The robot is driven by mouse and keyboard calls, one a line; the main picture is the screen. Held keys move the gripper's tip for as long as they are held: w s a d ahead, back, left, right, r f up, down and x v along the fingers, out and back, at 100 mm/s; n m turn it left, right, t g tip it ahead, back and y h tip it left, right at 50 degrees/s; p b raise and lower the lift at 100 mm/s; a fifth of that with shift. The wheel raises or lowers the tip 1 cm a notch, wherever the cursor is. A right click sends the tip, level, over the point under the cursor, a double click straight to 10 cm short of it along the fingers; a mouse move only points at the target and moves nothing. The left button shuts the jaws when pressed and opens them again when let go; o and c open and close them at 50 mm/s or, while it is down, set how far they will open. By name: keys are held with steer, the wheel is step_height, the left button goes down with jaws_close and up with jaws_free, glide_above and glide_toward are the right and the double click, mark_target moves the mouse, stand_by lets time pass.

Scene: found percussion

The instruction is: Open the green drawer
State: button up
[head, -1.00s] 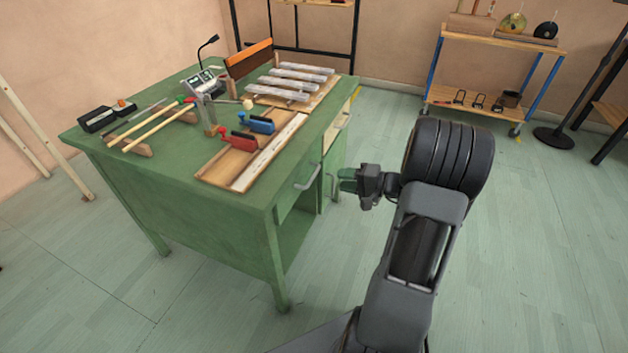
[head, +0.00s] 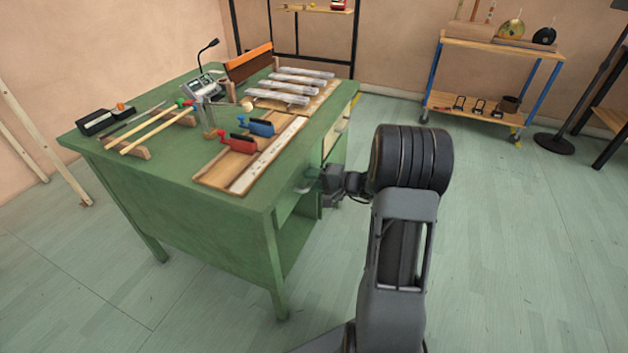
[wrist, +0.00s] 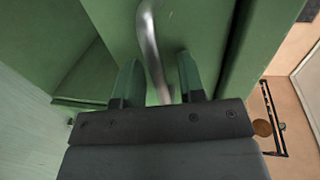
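The green drawer (head: 287,206) is in the side of the green desk, under its top, and looks closed. Its front (wrist: 200,25) also shows in the wrist view, with a curved grey metal handle (wrist: 150,45). My gripper (wrist: 158,68) is open, with one green-tipped finger on each side of the handle. I see a gap between the handle and each finger. In the head view my gripper (head: 313,182) is at the drawer front and hides most of the handle.
The green desk (head: 170,190) carries clamps, mallets, metal bars and a small microphone unit. An open space lies under the drawer. A wooden trolley (head: 500,42) stands at the back right. The floor (head: 510,240) right of my arm is clear.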

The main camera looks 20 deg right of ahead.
steer(key=shift+c, duration=0.3)
jaws_close()
steer(key=shift+s+d, duration=0.1)
